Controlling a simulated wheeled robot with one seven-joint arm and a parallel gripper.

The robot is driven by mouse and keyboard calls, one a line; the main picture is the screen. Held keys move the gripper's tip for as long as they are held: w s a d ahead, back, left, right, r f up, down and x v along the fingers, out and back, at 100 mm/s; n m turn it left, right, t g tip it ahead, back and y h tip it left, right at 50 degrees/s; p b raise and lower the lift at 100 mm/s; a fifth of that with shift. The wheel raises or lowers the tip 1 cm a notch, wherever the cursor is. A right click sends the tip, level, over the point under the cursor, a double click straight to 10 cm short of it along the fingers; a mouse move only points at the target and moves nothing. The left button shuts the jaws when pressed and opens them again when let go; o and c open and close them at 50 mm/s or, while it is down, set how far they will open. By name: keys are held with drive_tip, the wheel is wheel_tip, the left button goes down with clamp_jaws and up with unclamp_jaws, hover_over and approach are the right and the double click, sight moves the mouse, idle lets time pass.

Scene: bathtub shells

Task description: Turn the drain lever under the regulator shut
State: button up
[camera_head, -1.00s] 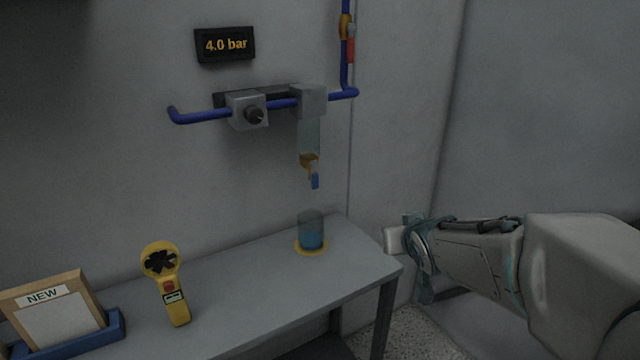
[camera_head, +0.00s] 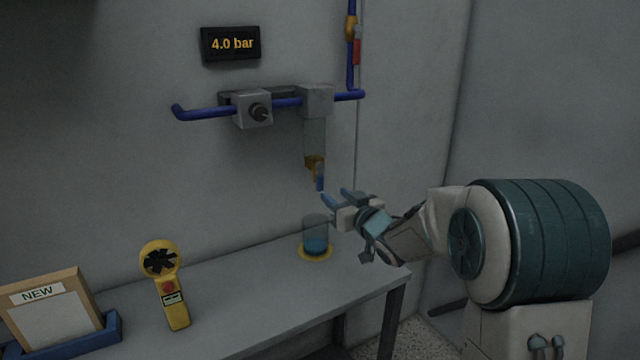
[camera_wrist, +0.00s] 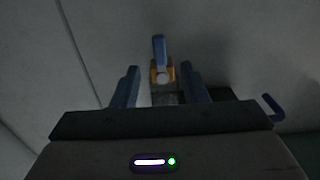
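The regulator bowl (camera_head: 315,137) hangs from a grey block on the blue pipe, with a brass drain fitting (camera_head: 314,162) at its bottom. The small blue drain lever (camera_head: 320,182) points down from the fitting. My gripper (camera_head: 336,196) is just below and right of the lever, fingers apart. In the wrist view the blue lever (camera_wrist: 159,47) and brass fitting (camera_wrist: 161,72) show between and beyond the two fingers of my gripper (camera_wrist: 159,82). The gripper is open and empty, and no contact with the lever shows.
A cup of blue liquid (camera_head: 316,238) stands on a yellow ring on the bench (camera_head: 240,282), close below my gripper. A yellow handheld meter (camera_head: 165,283) and a "NEW" framed board (camera_head: 52,315) are at the left. A "4.0 bar" display (camera_head: 231,44) is on the wall.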

sight(321, 184)
drive_tip(key=x, duration=0.8)
drive_tip(key=shift+w+a+p, duration=0.25)
drive_tip(key=shift+a+p, duration=0.05)
drive_tip(key=shift+p, duration=0.1)
clamp_jaws()
